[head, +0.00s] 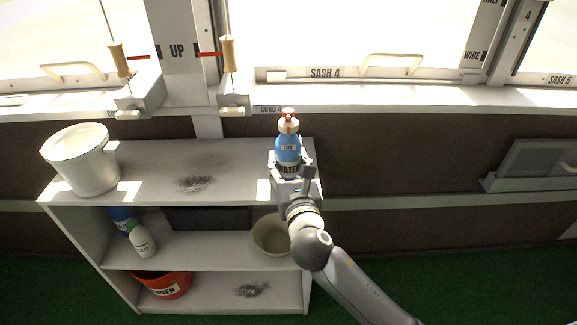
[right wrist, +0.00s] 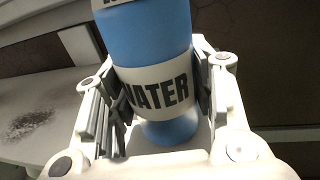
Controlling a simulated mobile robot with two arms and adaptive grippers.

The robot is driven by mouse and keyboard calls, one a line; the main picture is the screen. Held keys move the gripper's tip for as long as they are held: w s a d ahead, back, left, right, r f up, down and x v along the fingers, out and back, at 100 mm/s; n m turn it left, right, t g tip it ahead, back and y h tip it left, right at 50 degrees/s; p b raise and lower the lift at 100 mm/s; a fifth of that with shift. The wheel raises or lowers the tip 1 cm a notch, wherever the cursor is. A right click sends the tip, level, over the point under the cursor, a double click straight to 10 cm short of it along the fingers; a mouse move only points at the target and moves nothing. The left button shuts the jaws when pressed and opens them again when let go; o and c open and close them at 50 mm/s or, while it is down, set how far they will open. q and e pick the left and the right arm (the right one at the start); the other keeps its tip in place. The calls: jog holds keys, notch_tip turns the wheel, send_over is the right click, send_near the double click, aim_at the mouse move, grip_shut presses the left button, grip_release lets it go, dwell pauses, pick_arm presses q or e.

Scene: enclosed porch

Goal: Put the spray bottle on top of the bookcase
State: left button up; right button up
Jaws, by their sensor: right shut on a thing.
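The spray bottle (head: 288,148) is blue with a white label reading WATER and a red and white head. It is upright at the right end of the bookcase top (head: 225,157). My right gripper (head: 291,174) is shut on the bottle's lower body. In the right wrist view the fingers press both sides of the blue bottle (right wrist: 150,45), around its white label. Whether the bottle's base touches the top cannot be told. My left gripper is not in view.
A white bucket (head: 80,160) stands at the top's left end, with a dark smudge (head: 196,183) mid-top. Lower shelves hold bottles (head: 143,241), a beige bowl (head: 271,236) and an orange-red bucket (head: 163,285). The window sill (head: 350,101) runs behind.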

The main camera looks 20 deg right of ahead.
jog(key=shift+f, duration=0.1)
jog(key=o, duration=1.2)
